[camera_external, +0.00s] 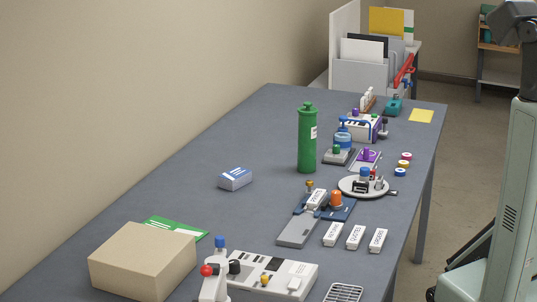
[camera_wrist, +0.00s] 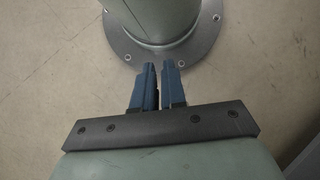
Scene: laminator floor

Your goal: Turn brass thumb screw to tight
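A small brass-coloured knob (camera_external: 309,184), which looks like the brass thumb screw, stands at the back left of a blue-grey fixture (camera_external: 297,232) on the table. It is too small to tell how far it is turned. An orange knob (camera_external: 336,199) and a white labelled block (camera_external: 316,199) sit beside it on the same fixture. My gripper (camera_wrist: 160,67) shows in the wrist view with two blue fingers, a narrow gap between them and nothing held. It points at the floor and a round bolted base plate, away from the table. The external view does not show its fingers.
The long grey table (camera_external: 240,215) holds a green bottle (camera_external: 307,140), a cardboard box (camera_external: 143,262), a round grey turntable (camera_external: 352,191), a white control panel (camera_external: 285,270) and several white labelled blocks (camera_external: 356,237). The table's left middle is mostly clear.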

